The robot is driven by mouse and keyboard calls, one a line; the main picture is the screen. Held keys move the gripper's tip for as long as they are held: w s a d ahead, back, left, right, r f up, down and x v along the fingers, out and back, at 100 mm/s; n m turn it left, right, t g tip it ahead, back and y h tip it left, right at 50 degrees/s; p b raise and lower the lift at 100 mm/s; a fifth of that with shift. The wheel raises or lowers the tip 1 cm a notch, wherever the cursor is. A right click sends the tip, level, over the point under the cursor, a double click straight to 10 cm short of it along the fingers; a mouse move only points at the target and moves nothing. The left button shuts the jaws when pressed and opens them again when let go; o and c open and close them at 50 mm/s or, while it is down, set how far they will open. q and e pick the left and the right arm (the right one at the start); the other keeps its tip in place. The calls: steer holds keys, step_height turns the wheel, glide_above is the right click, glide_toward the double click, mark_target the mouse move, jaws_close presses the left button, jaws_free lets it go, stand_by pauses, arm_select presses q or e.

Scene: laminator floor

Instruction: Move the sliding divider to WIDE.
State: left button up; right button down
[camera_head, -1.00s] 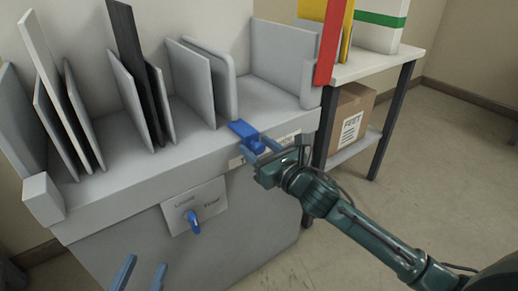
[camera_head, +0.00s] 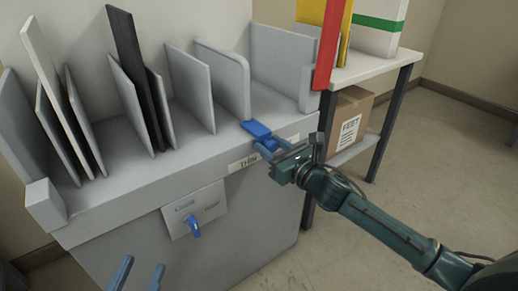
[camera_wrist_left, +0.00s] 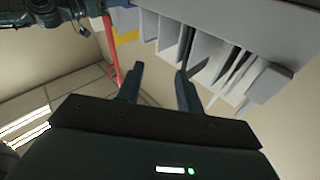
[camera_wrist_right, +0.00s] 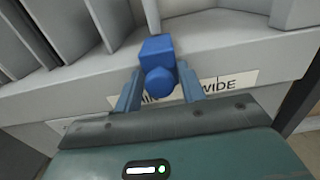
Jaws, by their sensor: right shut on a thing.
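The sliding divider (camera_head: 222,78) is a grey upright panel with a rounded corner, in the rack. Its blue tab (camera_head: 256,129) juts over the front ledge above a white label strip. In the right wrist view the blue knob (camera_wrist_right: 159,80) sits between the fingers, and the strip (camera_wrist_right: 225,84) reads WIDE to the right of it. My right gripper (camera_head: 269,148) is shut on the blue knob. My left gripper (camera_head: 140,274) is open and empty, low in front of the cabinet; its fingers (camera_wrist_left: 158,88) stand apart in the left wrist view.
A fixed grey panel (camera_head: 190,88) stands left of the divider, and the rack's end wall (camera_head: 285,60) to the right. A blue lever (camera_head: 194,228) is on a front plate. A side table (camera_head: 375,64) holds binders, with a cardboard box (camera_head: 349,122) below.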

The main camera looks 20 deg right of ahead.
steer(key=d, duration=0.2)
steer(key=w+d, duration=0.1)
steer(key=d, duration=0.1)
steer(key=w+d, duration=0.1)
steer(key=d, duration=0.1)
steer(key=shift+w+d, duration=0.2)
steer(key=shift+d, duration=0.2)
arm_select(q)
steer(key=shift+s+a+f, duration=0.1)
steer(key=shift+s+f, duration=0.05)
steer(key=shift+f, duration=0.4)
arm_select(e)
steer(key=shift+w+d, duration=0.2)
steer(key=shift+d, duration=0.35)
steer(key=c, duration=1.1)
jaws_free()
arm_select(q)
steer(key=shift+r, duration=0.15)
arm_select(e)
steer(key=shift+s, duration=0.1)
